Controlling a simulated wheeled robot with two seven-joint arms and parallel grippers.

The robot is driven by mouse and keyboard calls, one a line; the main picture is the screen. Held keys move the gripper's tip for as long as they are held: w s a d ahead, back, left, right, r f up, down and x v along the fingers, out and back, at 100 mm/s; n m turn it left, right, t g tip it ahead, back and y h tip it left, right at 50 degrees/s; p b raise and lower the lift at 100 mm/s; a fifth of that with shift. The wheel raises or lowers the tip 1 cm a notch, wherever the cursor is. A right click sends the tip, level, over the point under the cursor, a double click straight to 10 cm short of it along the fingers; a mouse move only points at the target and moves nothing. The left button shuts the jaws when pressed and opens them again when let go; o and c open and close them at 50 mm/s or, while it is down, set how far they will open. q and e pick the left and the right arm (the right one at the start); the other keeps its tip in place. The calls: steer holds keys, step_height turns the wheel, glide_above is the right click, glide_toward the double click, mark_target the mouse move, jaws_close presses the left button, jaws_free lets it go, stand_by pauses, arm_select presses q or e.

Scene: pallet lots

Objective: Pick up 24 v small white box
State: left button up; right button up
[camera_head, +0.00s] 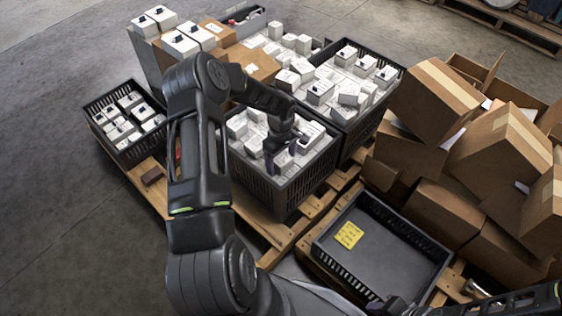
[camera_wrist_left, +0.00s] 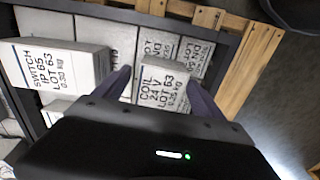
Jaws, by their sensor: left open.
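A small white box (camera_wrist_left: 163,88) printed "COIL 24 V LOT 63" lies in the left wrist view between the two fingers of my left gripper (camera_wrist_left: 160,95). The fingers are apart, one on each side of the box; I cannot tell whether they touch it. In the head view my left gripper (camera_head: 281,150) points down into a black crate (camera_head: 268,193) of white boxes. My arm and gripper hide part of the crate's contents. Part of my right arm shows at the bottom right, but its jaws are unclear (camera_head: 478,289).
A larger white box (camera_wrist_left: 62,65) marked "SWITCH IP 65" lies left of the coil box. An empty black tray (camera_head: 385,250) with a yellow note stands at the front right. Brown cartons (camera_head: 505,150) pile up at the right. Another crate (camera_head: 376,112) of white boxes stands behind.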

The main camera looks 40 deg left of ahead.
mark_target(281, 157)
arm_select(q)
steer(key=shift+c, duration=0.2)
steer(key=c, duration=1.7)
step_height(281, 157, up, 10)
steer(key=shift+r+p, duration=0.1)
steer(key=shift+p, duration=1.1)
